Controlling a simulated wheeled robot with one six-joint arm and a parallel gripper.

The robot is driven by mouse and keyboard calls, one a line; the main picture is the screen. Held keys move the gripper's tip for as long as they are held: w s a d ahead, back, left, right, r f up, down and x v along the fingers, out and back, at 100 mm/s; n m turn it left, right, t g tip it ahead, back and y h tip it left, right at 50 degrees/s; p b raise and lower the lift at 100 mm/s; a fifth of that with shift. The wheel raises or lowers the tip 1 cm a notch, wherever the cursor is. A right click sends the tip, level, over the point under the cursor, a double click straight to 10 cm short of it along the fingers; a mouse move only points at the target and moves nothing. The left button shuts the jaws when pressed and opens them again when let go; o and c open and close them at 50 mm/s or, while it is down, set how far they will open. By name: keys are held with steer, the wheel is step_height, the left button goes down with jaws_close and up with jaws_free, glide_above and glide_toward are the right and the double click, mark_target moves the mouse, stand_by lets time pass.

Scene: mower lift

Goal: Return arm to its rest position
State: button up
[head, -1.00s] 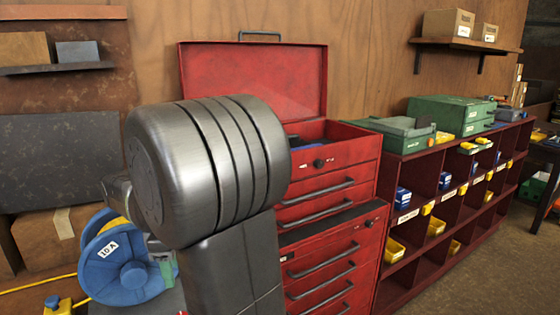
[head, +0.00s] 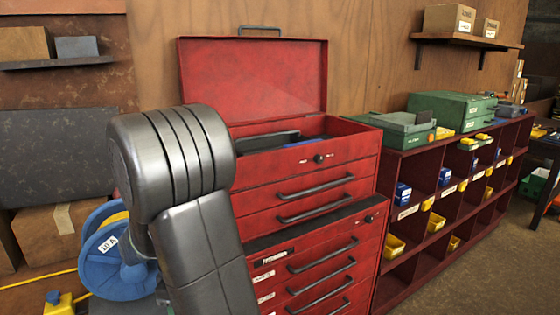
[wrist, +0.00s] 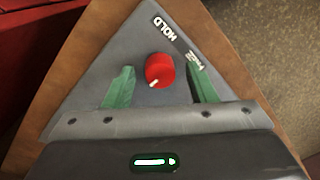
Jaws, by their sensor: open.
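My gripper (wrist: 160,68) shows in the wrist view, with two green fingers spread apart and nothing clasped between them. A red round knob (wrist: 159,69) with a pale pointer appears between the fingers in the picture. The knob is on a grey panel (wrist: 137,42) with a white "HOLD" label and a second, smaller label that I cannot read fully. I cannot tell how far the fingertips are from the panel. In the head view my grey arm stands at centre left, and my gripper is hidden there.
A red tool chest (head: 305,185) with its lid up stands just right of my arm. A blue reel (head: 108,262) is partly behind the arm at lower left. A dark red cubby shelf (head: 425,180) runs along the right. Open floor (head: 480,270) lies at lower right.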

steer(key=m, duration=1.3)
steer(key=shift+s+y+p, duration=0.1)
steer(key=shift+y+p, duration=0.2)
stand_by(0.4)
